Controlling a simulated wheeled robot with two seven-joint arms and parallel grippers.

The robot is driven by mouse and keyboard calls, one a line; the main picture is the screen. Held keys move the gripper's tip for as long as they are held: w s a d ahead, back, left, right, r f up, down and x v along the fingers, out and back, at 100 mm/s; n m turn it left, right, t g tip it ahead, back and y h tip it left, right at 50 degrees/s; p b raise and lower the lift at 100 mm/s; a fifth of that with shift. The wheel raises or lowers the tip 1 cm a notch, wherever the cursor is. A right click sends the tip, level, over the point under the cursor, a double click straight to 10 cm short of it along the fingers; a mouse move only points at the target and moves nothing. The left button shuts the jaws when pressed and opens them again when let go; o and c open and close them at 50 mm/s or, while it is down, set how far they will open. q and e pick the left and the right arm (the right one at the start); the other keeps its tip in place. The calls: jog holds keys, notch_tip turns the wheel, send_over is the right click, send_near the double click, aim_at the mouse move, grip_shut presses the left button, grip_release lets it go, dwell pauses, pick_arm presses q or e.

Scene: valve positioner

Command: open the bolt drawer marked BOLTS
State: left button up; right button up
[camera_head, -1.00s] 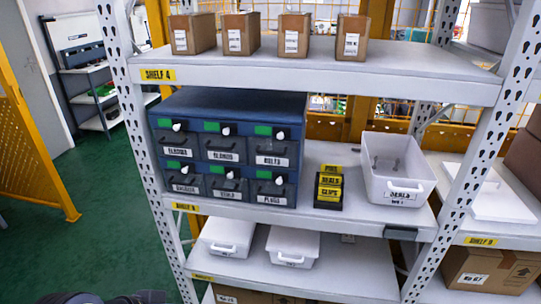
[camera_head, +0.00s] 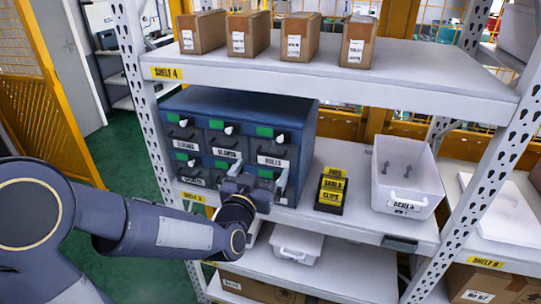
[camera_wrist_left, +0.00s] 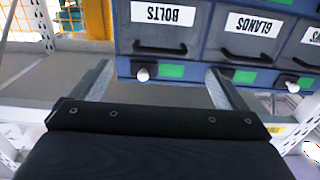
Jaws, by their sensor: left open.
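The BOLTS drawer (camera_head: 273,150) is at the top right of the blue drawer cabinet (camera_head: 240,105) and looks shut. In the left wrist view the picture is upside down, and the BOLTS drawer (camera_wrist_left: 165,32) shows its dark handle, with a white knob and green tag at the cabinet's edge. My left gripper (camera_head: 264,184) is open and empty, in front of the lower right drawer, which it partly hides. In the left wrist view its two fingers (camera_wrist_left: 160,85) are spread wide, apart from the handle. My right gripper is not in view.
Cartons (camera_head: 250,34) stand on the upper shelf. A black stand with yellow labels (camera_head: 331,190) and a white bin (camera_head: 408,180) stand right of the cabinet. White shelf posts (camera_head: 140,100) flank the shelves. A white lidded box (camera_head: 296,243) is below.

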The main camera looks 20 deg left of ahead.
pick_arm(q)
jog(key=w+p, duration=0.1)
jog(key=w, duration=0.5)
jog(key=shift+w+d+p, duration=0.1)
jog(key=shift+w+p, duration=0.15)
jog(key=shift+p, duration=0.05)
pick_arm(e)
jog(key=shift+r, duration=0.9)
